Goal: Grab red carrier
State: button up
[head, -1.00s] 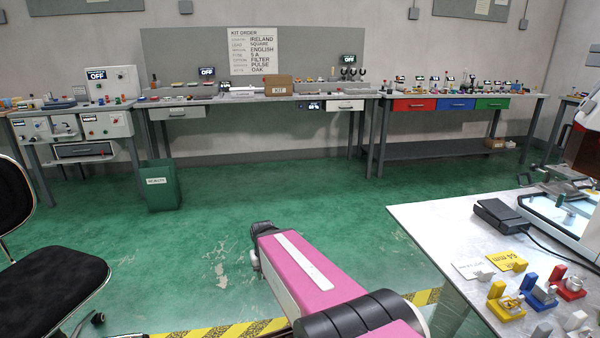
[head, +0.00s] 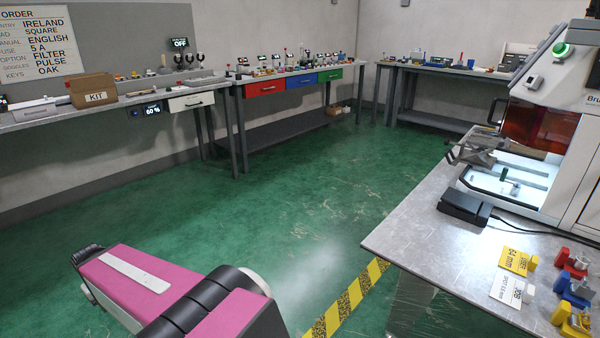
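A small red carrier (head: 572,265) with a grey metal part on it stands on the metal table at the right edge of the head view. A blue carrier (head: 574,291) is just in front of it, and a yellow carrier (head: 572,322) is nearer still, cut by the frame edge. My pink arm reaches in at the lower left, well apart from the carriers. My gripper's fingers cannot be made out, so its state is hidden.
The metal table (head: 425,235) also bears a yellow card (head: 514,260), a white card (head: 507,290), a black box (head: 464,208) and a large white machine (head: 545,120). Benches line the back wall. The green floor between is clear, with a yellow-black stripe (head: 345,300) beside the table.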

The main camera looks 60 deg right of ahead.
aim_at(579, 266)
jog(key=i+z, duration=0.1)
jog(key=z, duration=0.3)
jog(key=i+z, duration=0.1)
jog(key=z, duration=0.25)
jog(key=j+z, duration=0.1)
jog(key=z, duration=0.3)
jog(key=i+j+z, duration=0.1)
jog(key=z, duration=0.25)
